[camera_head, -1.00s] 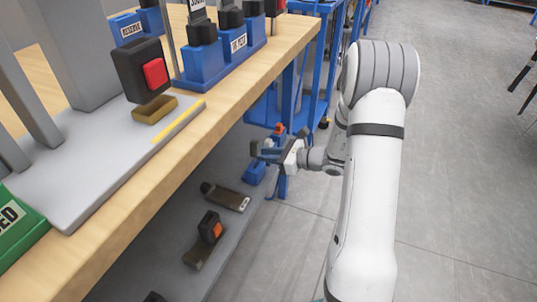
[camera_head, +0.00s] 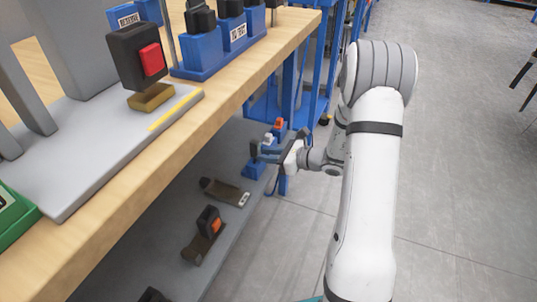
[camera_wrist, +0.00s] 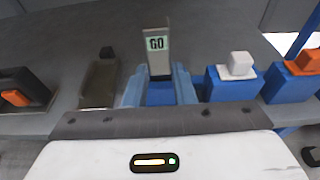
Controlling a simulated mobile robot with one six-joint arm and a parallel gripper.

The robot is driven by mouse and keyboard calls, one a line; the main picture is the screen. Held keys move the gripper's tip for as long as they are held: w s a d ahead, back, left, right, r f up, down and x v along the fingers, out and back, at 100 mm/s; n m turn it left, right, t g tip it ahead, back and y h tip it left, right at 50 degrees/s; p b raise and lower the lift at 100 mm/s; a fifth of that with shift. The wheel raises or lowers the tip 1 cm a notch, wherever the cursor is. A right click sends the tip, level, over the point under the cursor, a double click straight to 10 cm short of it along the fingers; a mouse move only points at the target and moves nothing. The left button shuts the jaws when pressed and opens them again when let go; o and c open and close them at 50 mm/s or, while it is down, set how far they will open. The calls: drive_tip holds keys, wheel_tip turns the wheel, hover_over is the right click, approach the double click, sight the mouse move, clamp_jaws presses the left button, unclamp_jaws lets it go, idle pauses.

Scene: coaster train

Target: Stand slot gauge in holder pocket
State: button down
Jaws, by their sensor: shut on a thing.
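The slot gauge (camera_wrist: 157,45) is a grey upright plate with a GO label. In the wrist view it stands between the two bluish fingers of my gripper (camera_wrist: 160,84), which is shut on its lower part. A blue holder block (camera_wrist: 160,94) shows directly below and behind the gauge's foot. I cannot tell whether the foot is inside the pocket or just above it. In the head view my gripper (camera_head: 268,152) is small, at the lower shelf's edge, with the blue holder (camera_head: 254,170) under it.
Blue blocks with a white piece (camera_wrist: 240,64) and an orange piece (camera_wrist: 308,60) stand right of the gauge. A dark flat tool (camera_wrist: 100,80) and a dark block with an orange button (camera_wrist: 22,92) lie to its left. The wooden bench top (camera_head: 120,190) overhangs the shelf (camera_head: 225,165).

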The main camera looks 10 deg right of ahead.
drive_tip(key=shift+f, duration=0.35)
drive_tip(key=c, duration=1.1)
unclamp_jaws()
drive_tip(key=p+v, duration=0.2)
drive_tip(key=v, duration=0.5)
drive_tip(key=shift+s+d+r, duration=0.15)
drive_tip(key=shift+s+d, duration=0.05)
drive_tip(key=shift+d, duration=0.1)
drive_tip(key=shift+p, duration=0.3)
